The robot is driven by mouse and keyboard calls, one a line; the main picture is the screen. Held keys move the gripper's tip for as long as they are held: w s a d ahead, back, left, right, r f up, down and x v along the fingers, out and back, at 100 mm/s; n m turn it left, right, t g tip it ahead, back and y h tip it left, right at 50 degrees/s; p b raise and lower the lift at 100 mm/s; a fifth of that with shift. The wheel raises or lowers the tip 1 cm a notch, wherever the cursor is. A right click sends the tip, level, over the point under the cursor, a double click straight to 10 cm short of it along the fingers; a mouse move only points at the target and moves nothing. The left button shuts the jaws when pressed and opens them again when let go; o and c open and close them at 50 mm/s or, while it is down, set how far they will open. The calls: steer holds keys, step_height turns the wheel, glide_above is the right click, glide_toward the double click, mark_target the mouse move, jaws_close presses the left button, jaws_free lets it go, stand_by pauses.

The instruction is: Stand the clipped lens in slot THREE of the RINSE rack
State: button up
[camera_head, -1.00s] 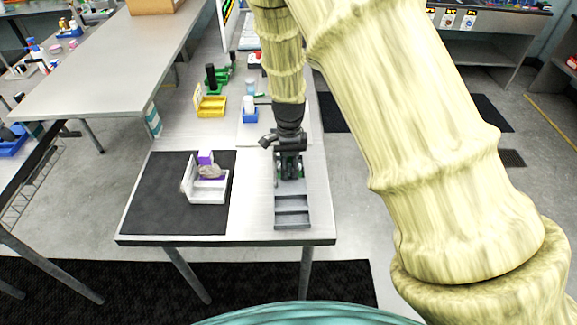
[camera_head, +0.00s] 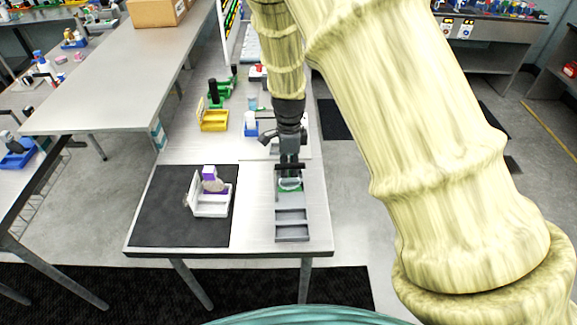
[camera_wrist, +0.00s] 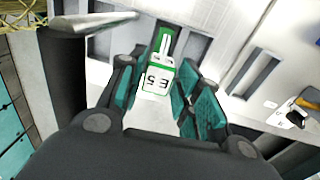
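The clipped lens shows in the wrist view as a white, green-edged tag (camera_wrist: 157,80) with an upside-down "3.5", between my fingertips. In the head view its round clear glass with green (camera_head: 290,185) shows just under my gripper (camera_head: 290,172), over the far part of a grey slotted rack (camera_head: 317,218). Whether the lens's lower edge touches the rack is hidden. The near slots of the rack look empty. No RINSE lettering or slot numbers are readable.
A white open holder (camera_head: 212,208) with a purple-and-white block (camera_head: 213,180) stands on the black mat (camera_head: 155,215) at left. The table strip between mat and rack is clear.

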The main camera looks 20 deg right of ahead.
step_height(320, 180, up, 5)
steer(key=p, duration=0.3)
steer(key=shift+d+f, duration=0.1)
stand_by(0.3)
